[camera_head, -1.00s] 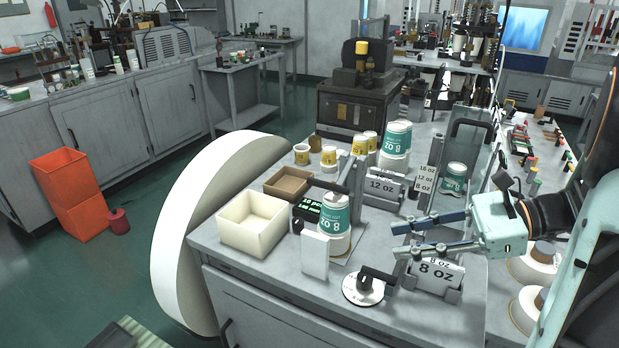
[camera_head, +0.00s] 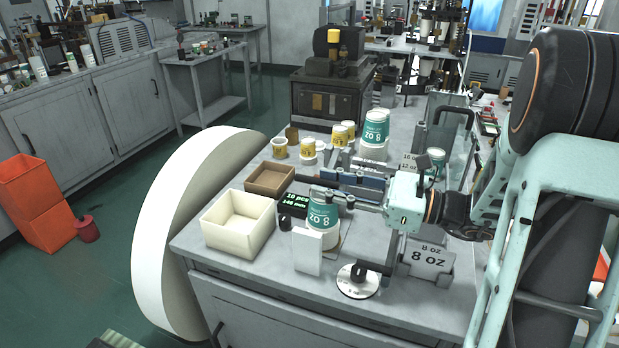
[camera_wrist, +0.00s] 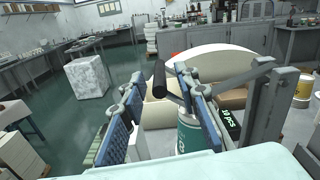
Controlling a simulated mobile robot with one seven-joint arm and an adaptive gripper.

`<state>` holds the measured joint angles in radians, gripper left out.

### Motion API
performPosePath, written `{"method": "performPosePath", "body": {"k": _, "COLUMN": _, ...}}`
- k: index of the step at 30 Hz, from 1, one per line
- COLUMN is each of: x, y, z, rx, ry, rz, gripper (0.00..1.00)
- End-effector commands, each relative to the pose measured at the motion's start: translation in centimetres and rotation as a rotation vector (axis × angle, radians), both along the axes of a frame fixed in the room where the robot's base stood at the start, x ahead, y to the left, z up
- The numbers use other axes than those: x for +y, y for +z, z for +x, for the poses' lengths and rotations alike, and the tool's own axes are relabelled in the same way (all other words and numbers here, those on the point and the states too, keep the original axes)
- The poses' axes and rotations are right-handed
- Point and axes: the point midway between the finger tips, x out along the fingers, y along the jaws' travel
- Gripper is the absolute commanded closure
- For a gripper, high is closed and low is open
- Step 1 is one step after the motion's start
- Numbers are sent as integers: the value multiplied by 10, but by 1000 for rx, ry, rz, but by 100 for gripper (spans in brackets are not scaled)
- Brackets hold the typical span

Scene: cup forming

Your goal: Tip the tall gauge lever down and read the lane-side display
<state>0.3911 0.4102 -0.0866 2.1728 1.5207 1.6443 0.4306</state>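The lever's black handle (camera_wrist: 159,80) shows between my fingers in the wrist view. Its grey arm runs right to an upright post (camera_wrist: 266,110). In the head view my fingers and wrist partly hide the lever. My gripper (camera_head: 318,183) is open, its blue-padded fingers reaching left above an inverted teal-and-white 8 oz cup (camera_head: 321,214). The fingers also show in the wrist view (camera_wrist: 155,82), apart on either side of the handle; I cannot tell whether they touch it. The display (camera_head: 297,203), a dark box with green text reading "10 pcs" and "140 mm", stands left of the cup.
A cream bin (camera_head: 238,225) and a brown tray (camera_head: 270,180) stand left of the display. A white block (camera_head: 307,250) and a round dial (camera_head: 358,281) are at the front. An 8 oz sign (camera_head: 428,260) is below my wrist. Stacked cups (camera_head: 374,132) stand behind.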

Motion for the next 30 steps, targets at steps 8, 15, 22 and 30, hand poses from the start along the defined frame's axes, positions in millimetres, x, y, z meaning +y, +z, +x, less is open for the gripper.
{"method": "performPosePath", "body": {"k": 8, "x": 34, "y": 0, "z": 14, "rx": 1, "ry": 1, "rz": 0, "gripper": 71}}
{"method": "performPosePath", "body": {"k": 15, "x": 39, "y": 0, "z": 16, "rx": 1, "ry": -1, "rz": 0, "gripper": 71}}
{"method": "performPosePath", "body": {"k": 22, "x": 39, "y": 0, "z": 16, "rx": 1, "ry": 0, "rz": -1, "gripper": 82}}
{"method": "performPosePath", "body": {"k": 30, "x": 39, "y": 0, "z": 16, "rx": 1, "ry": 0, "rz": -1, "gripper": 100}}
